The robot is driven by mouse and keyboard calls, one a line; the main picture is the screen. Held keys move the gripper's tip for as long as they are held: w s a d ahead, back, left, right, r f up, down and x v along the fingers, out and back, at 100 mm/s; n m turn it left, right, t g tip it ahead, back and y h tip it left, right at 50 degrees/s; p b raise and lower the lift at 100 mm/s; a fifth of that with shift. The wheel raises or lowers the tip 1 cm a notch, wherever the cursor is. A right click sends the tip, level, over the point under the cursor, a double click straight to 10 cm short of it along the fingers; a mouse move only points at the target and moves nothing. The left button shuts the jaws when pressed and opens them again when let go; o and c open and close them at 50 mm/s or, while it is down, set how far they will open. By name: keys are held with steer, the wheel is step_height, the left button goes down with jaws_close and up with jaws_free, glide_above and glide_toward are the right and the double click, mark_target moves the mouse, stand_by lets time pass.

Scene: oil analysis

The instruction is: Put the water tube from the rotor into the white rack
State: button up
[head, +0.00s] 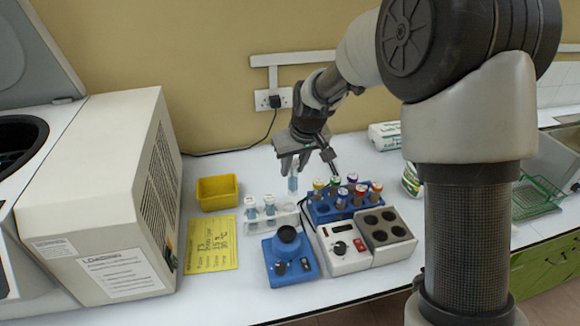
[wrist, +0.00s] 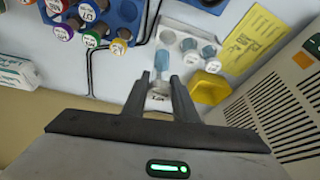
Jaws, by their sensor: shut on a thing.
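My gripper (head: 294,164) is shut on a tube of pale blue liquid (head: 293,182), which hangs roughly upright. In the wrist view the tube (wrist: 161,66) sticks out beyond the fingers, with its labelled white cap (wrist: 158,102) between them. The label is too small to read surely. The white rack (head: 287,222) stands on the bench below, with capped tubes (head: 270,205) in its left part and bare holes to the right. The held tube looks above and behind the rack, apart from it. The rotor's centrifuge (head: 20,135) stands open at far left; its rotor is barely visible.
A blue rack (head: 322,215) of tubes with coloured caps stands right of the white rack. A small blue mixer (head: 289,262) and a heater block (head: 345,250) stand in front. A yellow box (head: 217,193) and yellow note (head: 211,244) lie left.

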mark_target(290, 194)
steer(key=shift+w+a+f, duration=0.1)
steer(key=shift+w+a, duration=0.05)
steer(key=shift+a, duration=0.5)
steer(key=shift+d+f+b, duration=0.1)
steer(key=shift+f+b, duration=3.35)
steer(key=shift+f, duration=2.05)
steer(key=o, duration=1.1)
